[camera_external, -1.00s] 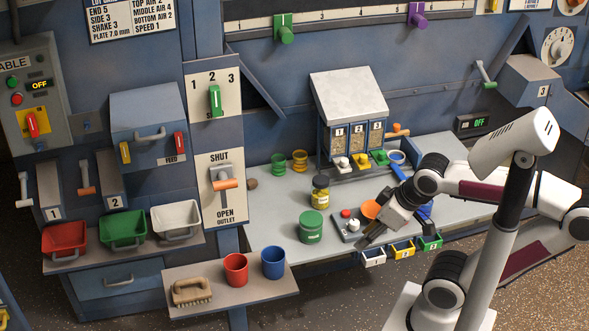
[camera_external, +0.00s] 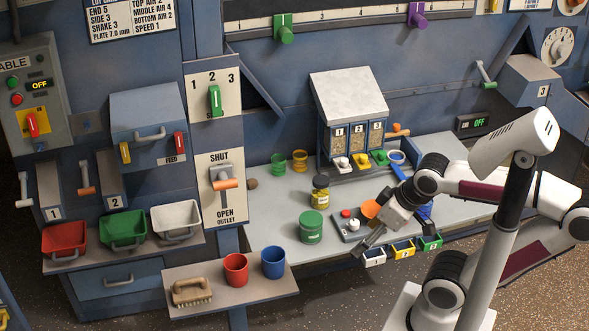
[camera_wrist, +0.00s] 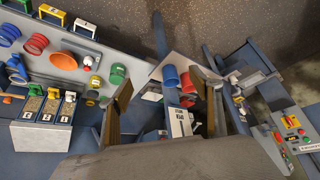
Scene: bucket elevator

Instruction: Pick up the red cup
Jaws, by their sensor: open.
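The red cup (camera_external: 236,270) stands upright on the small grey shelf (camera_external: 262,294) at the lower middle of the external view, with the blue cup (camera_external: 273,262) just to its right. In the wrist view the red cup (camera_wrist: 187,83) shows beyond the fingers, next to the blue cup (camera_wrist: 170,76). My gripper (camera_external: 364,248) is open and empty. It is well to the right of the red cup, above the front edge of the bench by the small numbered bins.
A brush (camera_external: 192,292) lies left of the red cup on the shelf. Red, green and white bins (camera_external: 176,217) sit further left.

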